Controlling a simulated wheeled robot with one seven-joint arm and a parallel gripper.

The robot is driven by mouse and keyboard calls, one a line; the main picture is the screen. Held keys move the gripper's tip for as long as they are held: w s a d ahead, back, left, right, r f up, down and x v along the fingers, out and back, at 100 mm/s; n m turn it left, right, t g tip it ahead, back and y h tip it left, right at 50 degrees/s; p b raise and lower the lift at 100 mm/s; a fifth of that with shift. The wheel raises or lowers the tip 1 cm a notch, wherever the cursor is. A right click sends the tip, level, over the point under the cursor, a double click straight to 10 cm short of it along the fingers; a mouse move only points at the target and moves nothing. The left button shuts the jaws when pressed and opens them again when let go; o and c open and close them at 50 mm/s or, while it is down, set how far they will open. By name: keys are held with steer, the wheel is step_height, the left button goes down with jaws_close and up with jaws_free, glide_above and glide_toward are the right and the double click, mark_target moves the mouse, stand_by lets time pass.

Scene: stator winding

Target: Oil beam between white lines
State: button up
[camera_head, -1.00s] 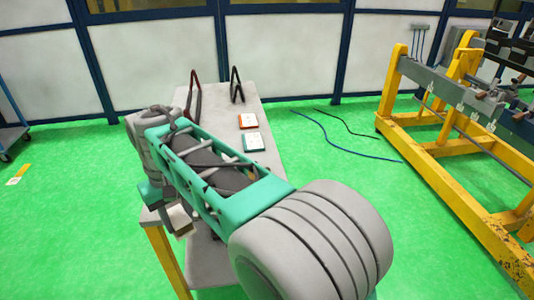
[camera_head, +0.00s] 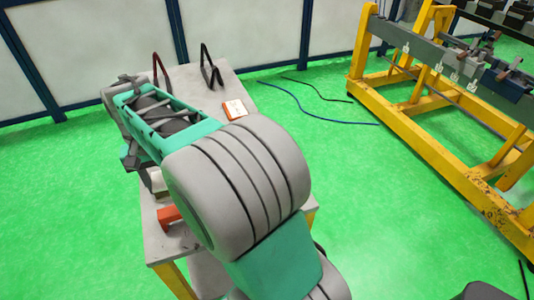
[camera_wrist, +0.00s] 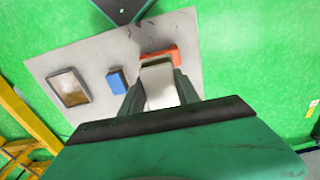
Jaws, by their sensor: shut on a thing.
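The grey beam (camera_head: 455,72) rests on a yellow stand at the right in the head view. Several small white marks show along its side; which are the white lines I cannot tell. My gripper (camera_wrist: 156,85) is over the grey table (camera_head: 225,82), far left of the beam. It is shut on a pale block-like thing (camera_wrist: 160,90), which hangs between the fingers. An orange thing (camera_wrist: 170,53) shows just beyond the pale thing in the wrist view; it also shows below my gripper in the head view (camera_head: 170,215). Whether the two touch I cannot tell.
On the table are a blue block (camera_wrist: 117,81), a dark-rimmed tray with brown contents (camera_wrist: 68,87), an orange-and-white box (camera_head: 236,109) and two dark angled stands (camera_head: 210,68). Cables (camera_head: 318,112) lie on the green floor. Open floor separates table and yellow stand (camera_head: 420,140).

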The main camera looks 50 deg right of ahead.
steer(key=s+d+f+m+p, duration=0.3)
steer(key=s+d+m, duration=0.1)
steer(key=d+m, duration=0.7)
steer(key=s+d+f+m+p, duration=0.2)
steer(key=s+d+m+p, duration=0.2)
steer(key=d+m, duration=0.65)
steer(key=s+d+f+m+p, duration=0.2)
steer(key=s+d+f+m, duration=0.1)
steer(key=s+d+m, duration=0.4)
steer(key=shift+n, duration=0.85)
steer(key=shift+w+d+f+b, duration=0.1)
steer(key=shift+w+f+b, duration=0.15)
steer(key=shift+f+b, duration=0.6)
steer(key=shift+w+d+f+b, duration=0.1)
steer(key=shift+w+f+b, duration=0.15)
steer(key=shift+f+b, duration=0.6)
steer(key=shift+w+d+f+b, duration=0.1)
steer(key=shift+w+f+b, duration=0.15)
steer(key=shift+f+b, duration=0.6)
steer(key=shift+f, duration=0.9)
step_height(320, 180, up, 7)
steer(key=p, duration=0.4)
